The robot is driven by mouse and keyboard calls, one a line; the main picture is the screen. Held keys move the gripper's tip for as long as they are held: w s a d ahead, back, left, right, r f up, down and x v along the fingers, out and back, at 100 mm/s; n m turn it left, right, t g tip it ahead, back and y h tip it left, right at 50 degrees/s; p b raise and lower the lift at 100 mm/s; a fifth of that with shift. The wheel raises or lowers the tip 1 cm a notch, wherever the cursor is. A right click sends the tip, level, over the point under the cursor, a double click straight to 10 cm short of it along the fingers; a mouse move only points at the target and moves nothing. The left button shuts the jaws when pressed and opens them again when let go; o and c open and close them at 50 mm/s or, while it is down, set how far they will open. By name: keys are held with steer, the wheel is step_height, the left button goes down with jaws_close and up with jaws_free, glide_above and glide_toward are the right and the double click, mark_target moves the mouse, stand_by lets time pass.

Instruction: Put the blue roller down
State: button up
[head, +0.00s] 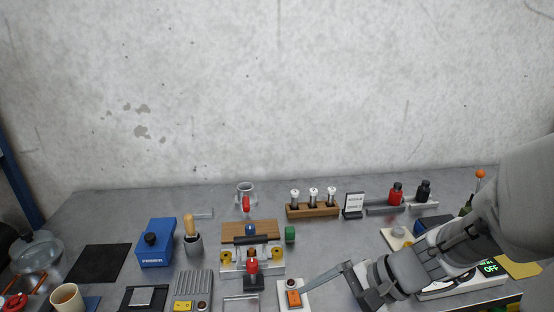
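A small blue piece (250,229), which may be the blue roller, is at the wooden board (269,226) in the middle of the table. Its shape is too small to make out, and a dark bar crosses just in front of it. My gripper (346,281) is low over the front of the table, right of the blue piece and clearly apart from it. A thin grey bar runs left from the gripper toward a white plate with an orange switch (293,298). I cannot tell whether the fingers hold anything.
A metal fixture with yellow knobs (276,254) and a red-topped black piece (252,268) stand in front of the board. A green block (290,234) is to its right. A wooden vial rack (313,211) stands behind. A blue box (156,245) is at left.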

steer(key=w+d+f+m+t+h, duration=0.2)
steer(key=d+f+m+t, duration=0.15)
steer(key=d+m, duration=0.35)
steer(key=w+d+f+m+t+h+p, duration=0.1)
steer(key=w+d+f+m+t, duration=0.2)
steer(key=d+m, duration=0.35)
steer(key=w+d+f+m+t+h, duration=0.1)
steer(key=d+f+m+t+h, duration=0.1)
steer(key=d+f+m+t, duration=0.45)
steer(key=w+a+b, duration=0.1)
steer(key=w, duration=0.2)
steer(key=w+f+m+g+b, duration=0.1)
steer(key=w+b, duration=0.1)
steer(key=w, duration=0.2)
steer(key=w+a+g+b, duration=0.1)
steer(key=w+b, duration=0.1)
steer(key=w, duration=0.2)
steer(key=shift+w+a+f, duration=0.2)
steer(key=shift+a+f, duration=0.15)
steer(key=shift+m, duration=0.3)
steer(key=x, duration=0.5)
steer(key=shift+d+f, duration=0.1)
steer(key=shift+d, duration=0.2)
jaws_close()
